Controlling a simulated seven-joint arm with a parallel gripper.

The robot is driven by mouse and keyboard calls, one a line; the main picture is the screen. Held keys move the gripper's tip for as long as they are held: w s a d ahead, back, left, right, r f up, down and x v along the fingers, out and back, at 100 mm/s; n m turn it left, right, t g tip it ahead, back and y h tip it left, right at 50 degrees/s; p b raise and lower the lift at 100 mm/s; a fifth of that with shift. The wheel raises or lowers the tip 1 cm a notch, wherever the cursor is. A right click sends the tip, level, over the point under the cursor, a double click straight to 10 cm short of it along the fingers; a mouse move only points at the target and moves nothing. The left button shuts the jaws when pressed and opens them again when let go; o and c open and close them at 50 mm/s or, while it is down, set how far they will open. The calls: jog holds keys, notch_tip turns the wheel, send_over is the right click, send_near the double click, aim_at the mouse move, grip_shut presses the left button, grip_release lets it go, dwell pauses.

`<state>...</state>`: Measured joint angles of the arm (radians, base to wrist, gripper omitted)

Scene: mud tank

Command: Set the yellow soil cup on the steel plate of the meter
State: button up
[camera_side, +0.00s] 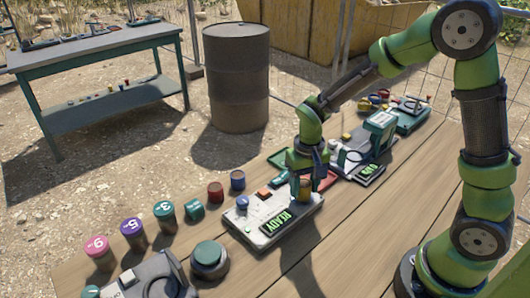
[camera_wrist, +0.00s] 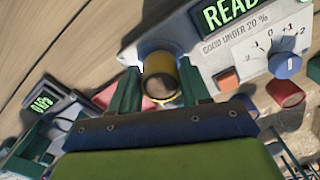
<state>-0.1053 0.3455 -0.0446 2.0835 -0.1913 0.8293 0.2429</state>
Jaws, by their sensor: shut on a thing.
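The yellow soil cup (camera_wrist: 160,78) is between the two green fingers of my gripper (camera_wrist: 160,88) in the wrist view. My gripper is shut on it, and its round open top faces the camera. In the side view my gripper (camera_side: 303,182) points down over the right end of the white meter (camera_side: 245,218), whose display reads READY. The cup is mostly hidden there by the fingers. The steel plate is largely covered by the cup and gripper. I cannot tell whether the cup touches it.
A dial with a blue knob (camera_wrist: 285,64) and a red cylinder (camera_wrist: 286,92) show in the wrist view. Lidded jars, including a pink one (camera_side: 98,250), stand left of the meter. A second device (camera_side: 375,145) stands behind it. The near right tabletop is clear.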

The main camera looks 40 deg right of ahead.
jog(key=shift+f, duration=0.2)
jog(key=o, duration=1.6)
jog(key=shift+c, duration=0.2)
jog(key=shift+r, duration=0.15)
jog(key=shift+r, duration=3.65)
jog(key=shift+f, duration=0.1)
jog(key=s+r+t+y, duration=0.2)
jog(key=s+r+t, duration=0.5)
jog(key=s+r, duration=0.4)
jog(key=shift+s+a+r+n, duration=0.4)
jog(key=shift+a+r, duration=0.05)
jog(key=shift+r, duration=0.2)
